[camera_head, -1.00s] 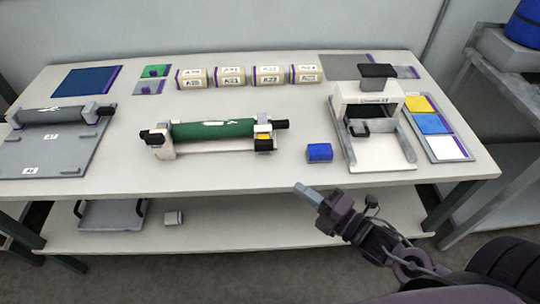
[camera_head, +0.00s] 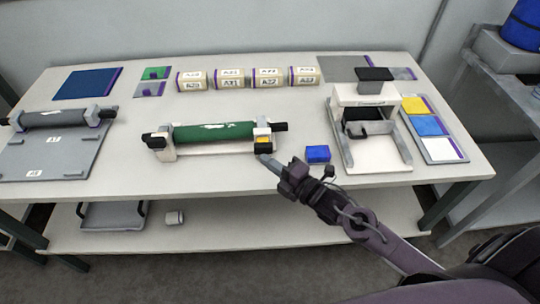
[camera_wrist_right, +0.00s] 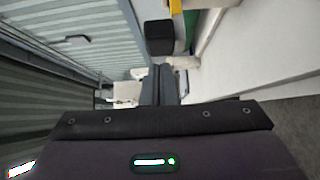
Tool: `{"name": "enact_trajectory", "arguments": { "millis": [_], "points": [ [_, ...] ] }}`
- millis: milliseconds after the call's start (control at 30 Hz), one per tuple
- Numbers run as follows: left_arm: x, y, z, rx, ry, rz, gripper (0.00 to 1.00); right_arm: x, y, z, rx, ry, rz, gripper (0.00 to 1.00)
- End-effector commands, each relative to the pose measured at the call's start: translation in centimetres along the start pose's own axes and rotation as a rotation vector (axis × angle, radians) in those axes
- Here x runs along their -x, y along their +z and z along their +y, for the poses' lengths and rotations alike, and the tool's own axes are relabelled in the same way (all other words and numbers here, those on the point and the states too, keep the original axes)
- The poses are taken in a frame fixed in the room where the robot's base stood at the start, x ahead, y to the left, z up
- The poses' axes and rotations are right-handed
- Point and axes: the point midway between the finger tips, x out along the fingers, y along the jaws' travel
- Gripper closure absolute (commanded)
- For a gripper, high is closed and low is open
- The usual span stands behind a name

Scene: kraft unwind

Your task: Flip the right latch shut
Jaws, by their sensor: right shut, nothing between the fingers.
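The green roll (camera_head: 213,132) lies across a white stand (camera_head: 205,152) on the table. At the stand's right end is the right latch, a black block (camera_head: 263,148) below a yellow patch (camera_head: 263,139). In the right wrist view the black block (camera_wrist_right: 159,37) is just beyond the fingertips, with part of the yellow patch (camera_wrist_right: 175,6) at the top edge. My right gripper (camera_head: 264,159) is shut and empty, its tips just in front of and below the black block. I cannot tell whether they touch. My left gripper is out of view.
A blue block (camera_head: 317,153) sits right of the gripper. A white press-like device (camera_head: 372,157) stands further right, beside a tray of coloured cards (camera_head: 437,150). Several labelled rolls (camera_head: 248,79) line the back. The table's front is mostly clear.

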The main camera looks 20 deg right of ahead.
Motion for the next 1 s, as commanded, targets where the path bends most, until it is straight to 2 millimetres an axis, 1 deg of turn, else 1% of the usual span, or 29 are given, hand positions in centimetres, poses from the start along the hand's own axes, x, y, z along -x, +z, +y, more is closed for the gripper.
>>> {"name": "enact_trajectory", "arguments": {
  "millis": [133,533,633,800,900,1000],
  "points": [
    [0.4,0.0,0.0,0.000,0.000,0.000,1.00,-0.7,0.8,0.0,0.000,-0.001,-0.001,1.00],
    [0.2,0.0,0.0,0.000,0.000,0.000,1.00,-0.9,1.0,-0.1,0.000,0.000,0.000,1.00],
    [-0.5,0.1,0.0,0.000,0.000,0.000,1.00,-1.8,1.8,-0.4,0.003,0.002,0.000,1.00],
    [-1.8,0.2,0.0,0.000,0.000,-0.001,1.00,-3.6,3.7,-0.3,0.003,0.002,-0.001,1.00],
    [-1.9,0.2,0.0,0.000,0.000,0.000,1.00,-4.1,4.2,-0.2,0.002,0.000,-0.001,1.00],
    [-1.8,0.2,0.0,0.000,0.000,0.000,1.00,-4.1,4.3,-0.1,0.001,-0.001,-0.002,1.00]
  ]
}}
